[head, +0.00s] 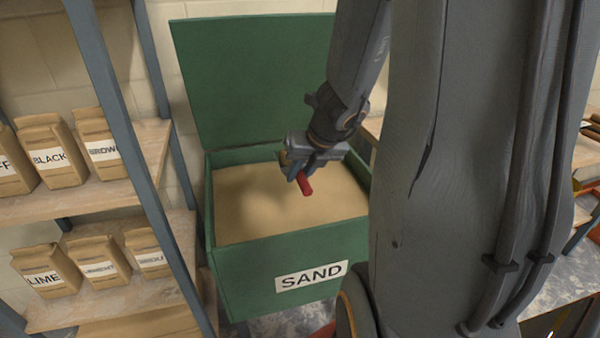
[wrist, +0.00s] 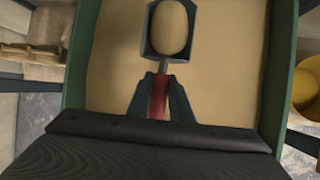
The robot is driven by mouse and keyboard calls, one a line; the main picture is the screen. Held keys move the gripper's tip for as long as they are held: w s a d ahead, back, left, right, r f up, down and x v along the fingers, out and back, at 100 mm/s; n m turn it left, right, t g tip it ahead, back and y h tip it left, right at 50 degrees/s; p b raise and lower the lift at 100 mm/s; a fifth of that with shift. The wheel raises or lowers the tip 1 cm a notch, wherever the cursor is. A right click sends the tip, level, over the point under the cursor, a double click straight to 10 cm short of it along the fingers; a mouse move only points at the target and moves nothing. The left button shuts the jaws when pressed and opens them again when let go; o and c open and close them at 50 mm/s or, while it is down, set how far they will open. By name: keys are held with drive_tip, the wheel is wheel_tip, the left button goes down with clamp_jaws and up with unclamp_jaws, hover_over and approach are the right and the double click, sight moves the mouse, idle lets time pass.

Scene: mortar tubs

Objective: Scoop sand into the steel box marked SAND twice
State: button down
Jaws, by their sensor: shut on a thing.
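A green bin (head: 232,262) marked SAND stands open with its lid (head: 255,75) raised, and tan sand (head: 240,205) fills much of it. My gripper (head: 300,170) is over the sand, shut on the red handle of a scoop (head: 306,184). In the wrist view, my gripper (wrist: 160,95) grips the red handle, and the dark scoop pan (wrist: 147,40) points away from it. A rounded sand-coloured heap (wrist: 170,28) lies in the pan. The pan is hidden in the head view. No separate steel box is recognisable in either view.
A shelf (head: 150,150) with labelled paper bags (head: 50,160) stands at the left, its blue post close to the bin. The raised lid stands behind the bin. A yellow round container (wrist: 306,92) shows at the right edge of the wrist view. My arm hides much of the right.

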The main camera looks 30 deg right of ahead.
drive_tip(key=shift+s+a+r+p, duration=0.1)
drive_tip(key=shift+s+r+p, duration=0.15)
drive_tip(key=shift+r+p, duration=0.45)
drive_tip(key=shift+s+a+r+p, duration=0.1)
drive_tip(key=shift+s+r+p, duration=0.1)
drive_tip(key=shift+r+p, duration=0.5)
drive_tip(key=shift+s+r+p, duration=0.25)
drive_tip(key=shift+r+p, duration=0.3)
drive_tip(key=shift+r, duration=0.2)
